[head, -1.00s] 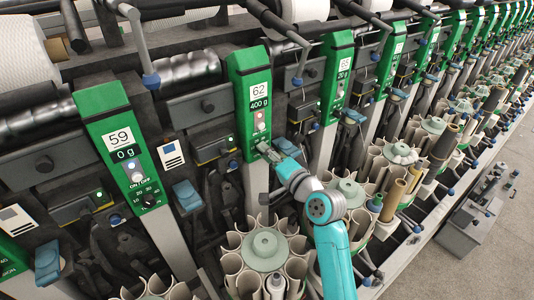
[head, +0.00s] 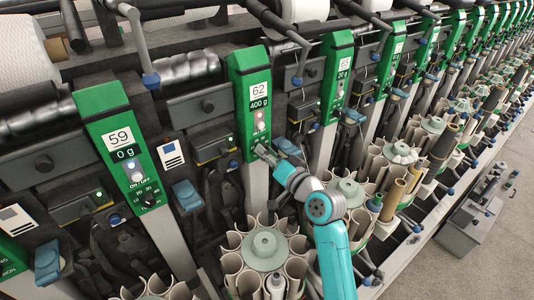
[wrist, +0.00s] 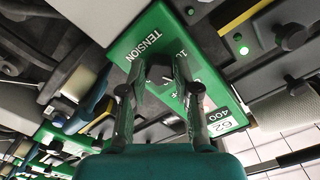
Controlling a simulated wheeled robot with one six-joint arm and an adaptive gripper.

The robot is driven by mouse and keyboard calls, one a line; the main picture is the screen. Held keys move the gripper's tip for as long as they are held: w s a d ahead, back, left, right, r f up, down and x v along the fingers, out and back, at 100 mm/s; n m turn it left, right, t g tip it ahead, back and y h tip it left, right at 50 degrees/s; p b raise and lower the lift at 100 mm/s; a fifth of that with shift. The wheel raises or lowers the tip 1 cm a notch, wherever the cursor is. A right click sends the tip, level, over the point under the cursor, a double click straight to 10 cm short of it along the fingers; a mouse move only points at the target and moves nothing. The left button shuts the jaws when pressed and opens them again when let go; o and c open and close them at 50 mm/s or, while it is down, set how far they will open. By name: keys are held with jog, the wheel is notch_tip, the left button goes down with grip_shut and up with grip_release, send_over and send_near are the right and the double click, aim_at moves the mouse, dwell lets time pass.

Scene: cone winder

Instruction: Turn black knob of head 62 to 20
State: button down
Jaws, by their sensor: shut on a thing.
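The green panel of head 62 (head: 250,105) shows the number 62 and a 400 g display (head: 259,103). My gripper (head: 262,149) is at the lower end of this panel and hides the knob in the head view. In the wrist view the panel (wrist: 146,43) carries the word TENSION, and the black knob (wrist: 159,73) sits between the two fingertips of my gripper (wrist: 161,67). The fingers are shut on the knob. They cover most of the dial numbers, so the knob's setting cannot be read.
Head 59's panel (head: 122,150) is at the left, with a 0 g display and its own black knob (head: 148,200). Head 65's panel (head: 337,80) is at the right. A carousel of tubes (head: 264,248) stands below head 62, close to my arm.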

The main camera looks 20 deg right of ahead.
jog(key=shift+f, duration=0.1)
jog(key=c, duration=0.8)
grip_release()
jog(key=shift+c, duration=0.2)
jog(key=shift+s, duration=0.1)
jog(key=v, duration=1.2)
